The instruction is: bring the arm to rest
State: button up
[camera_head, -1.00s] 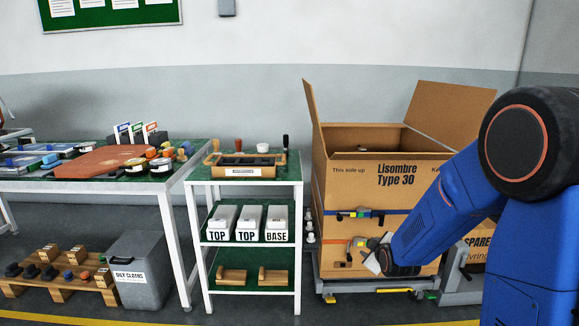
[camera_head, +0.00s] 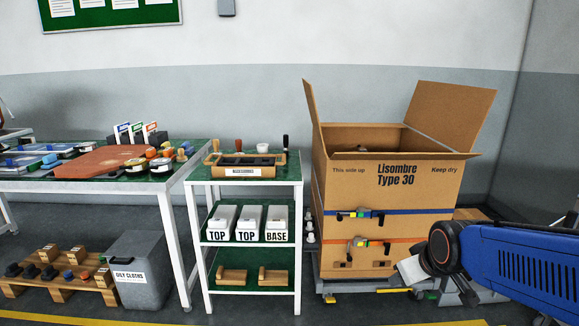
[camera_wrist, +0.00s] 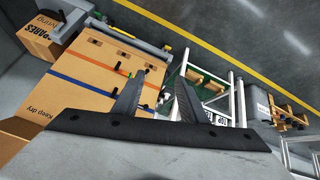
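My arm (camera_head: 520,262) is blue and reaches in from the right edge in the head view, low and to the right of the big carton. My gripper shows in the wrist view (camera_wrist: 156,97), with its two dark fingers apart and nothing between them. In the head view the fingertips are small and partly hidden by the wrist, in front of the carton's lower right corner. I cannot tell there how near the carton they are.
The open carton (camera_head: 395,200) with blue and orange straps stands on a low trolley (camera_head: 365,286). A white shelf cart (camera_head: 298,225) stands left of it. A workbench (camera_head: 90,186), a grey bin (camera_head: 143,280) and a pallet (camera_head: 55,291) are further left.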

jog(key=s+r+m+g, duration=0.1)
jog(key=s+m+g, duration=0.1)
jog(key=s, duration=1.5)
jog(key=shift+s+d+r+m, duration=0.15)
jog(key=shift+s+r+m, duration=0.1)
jog(key=shift+m, duration=0.45)
